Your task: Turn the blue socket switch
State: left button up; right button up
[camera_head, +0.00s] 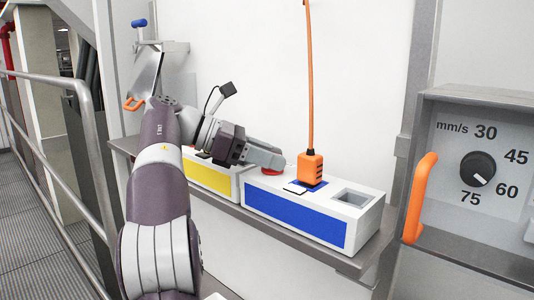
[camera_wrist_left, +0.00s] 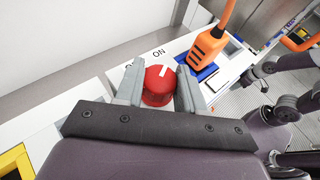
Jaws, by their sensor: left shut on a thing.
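The blue socket box (camera_head: 298,215) is white with a blue front panel and stands on a metal shelf. Its red round switch knob (camera_wrist_left: 158,86) has a white mark and sits between my left gripper's two fingers. In the head view the knob (camera_head: 271,171) shows only partly past the fingers. My left gripper (camera_head: 275,160) is shut on the knob, and it fills the lower part of the wrist view (camera_wrist_left: 158,90). An "ON" label is printed on the box beside the knob. My right gripper is not in view.
An orange plug (camera_head: 311,167) with a hanging cable stands in the blue box, beside an empty square recess (camera_head: 353,198). A yellow-fronted box (camera_head: 212,178) is to the left. A dial panel (camera_head: 478,170) with an orange handle (camera_head: 420,198) is at the right.

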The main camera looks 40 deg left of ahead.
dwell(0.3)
pick_arm(q)
jog(key=o, duration=1)
jog(key=shift+d, duration=0.1)
jog(key=shift+o, duration=0.2)
jog(key=shift+w+d, duration=0.1)
jog(key=shift+w, duration=0.1)
jog(key=v, duration=0.5)
jog(key=shift+r+p, duration=0.1)
jog(key=shift+p, duration=0.3)
jog(key=p+v, duration=0.7)
jog(key=p, duration=0.3)
jog(key=shift+s, duration=0.15)
